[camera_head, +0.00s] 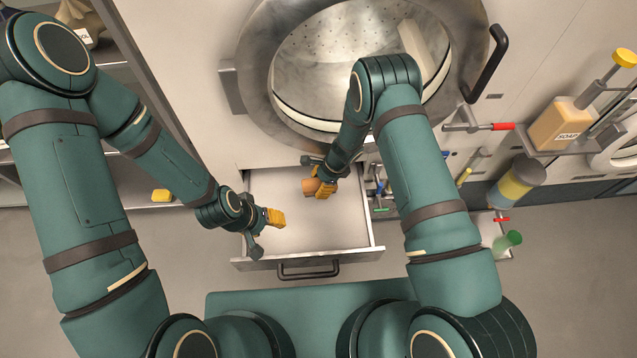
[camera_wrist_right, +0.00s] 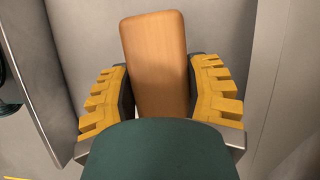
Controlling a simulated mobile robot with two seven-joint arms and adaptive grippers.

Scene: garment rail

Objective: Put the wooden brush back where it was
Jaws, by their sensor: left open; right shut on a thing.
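The wooden brush (camera_wrist_right: 155,60) shows as a plain, rounded wooden block between the yellow fingers of my right gripper (camera_wrist_right: 158,100). In the head view the brush (camera_head: 311,186) is small and partly covered by my right gripper (camera_head: 322,190), which is shut on it. They are over the inside of an open drawer (camera_head: 345,229); I cannot tell whether the brush touches the drawer floor. My left gripper (camera_head: 270,218) is open and empty, over the drawer's left side. The brush's lower end is hidden in the wrist view.
A round steel drum door opening (camera_head: 262,70) with a black handle (camera_head: 487,65) is above the drawer. A soap bottle (camera_head: 560,125), a yellow-banded container (camera_head: 512,185) and a green bottle (camera_head: 508,242) stand at right. A yellow block (camera_head: 162,195) lies at left.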

